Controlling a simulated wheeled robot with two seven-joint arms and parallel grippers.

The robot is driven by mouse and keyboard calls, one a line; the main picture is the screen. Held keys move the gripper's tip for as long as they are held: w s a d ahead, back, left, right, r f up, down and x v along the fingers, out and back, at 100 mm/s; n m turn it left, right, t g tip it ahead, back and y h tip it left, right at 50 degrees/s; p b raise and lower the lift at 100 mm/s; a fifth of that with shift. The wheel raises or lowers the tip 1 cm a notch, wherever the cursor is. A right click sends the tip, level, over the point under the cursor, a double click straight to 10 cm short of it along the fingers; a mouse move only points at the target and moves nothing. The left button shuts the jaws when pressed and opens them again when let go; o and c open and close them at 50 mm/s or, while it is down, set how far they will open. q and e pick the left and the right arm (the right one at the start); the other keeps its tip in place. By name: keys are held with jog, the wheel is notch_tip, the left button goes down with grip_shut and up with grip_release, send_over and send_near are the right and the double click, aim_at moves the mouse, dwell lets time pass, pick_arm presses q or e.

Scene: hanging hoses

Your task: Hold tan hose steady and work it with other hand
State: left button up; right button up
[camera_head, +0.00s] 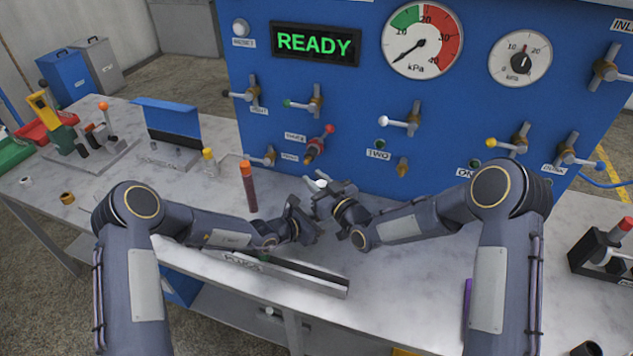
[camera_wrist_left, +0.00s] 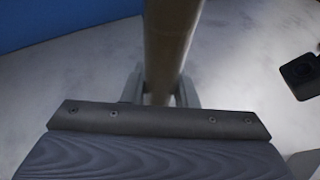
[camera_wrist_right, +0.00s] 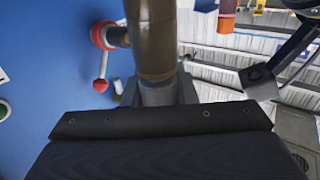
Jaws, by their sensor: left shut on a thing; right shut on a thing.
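The tan hose (camera_wrist_left: 170,40) runs up from between the two fingertips of my left gripper (camera_wrist_left: 160,95), which is shut on it. In the right wrist view, the tan-brown hose (camera_wrist_right: 152,40) ends in a grey collar between the fingers of my right gripper (camera_wrist_right: 163,95), which is shut on it. In the head view my left gripper (camera_head: 303,222) and my right gripper (camera_head: 330,200) are close together above the bench, in front of the blue panel. The hose is mostly hidden there by the grippers, and I cannot make out its full path.
The blue panel (camera_head: 365,110) with gauges and several valves stands behind. A red-handled valve (camera_head: 318,145) is close behind the grippers. A dark red cylinder with an orange top (camera_head: 249,190) stands on the bench (camera_head: 400,260) at left. A long dark tray (camera_head: 255,268) lies in front.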

jog(key=shift+r, duration=0.45)
dwell(0.3)
jog(key=shift+r, duration=2.15)
jog(key=shift+r, duration=0.2)
pick_arm(q)
jog(key=o, duration=1.1)
pick_arm(e)
notch_tip(320, 180, up, 3)
jog(key=shift+f, duration=0.2)
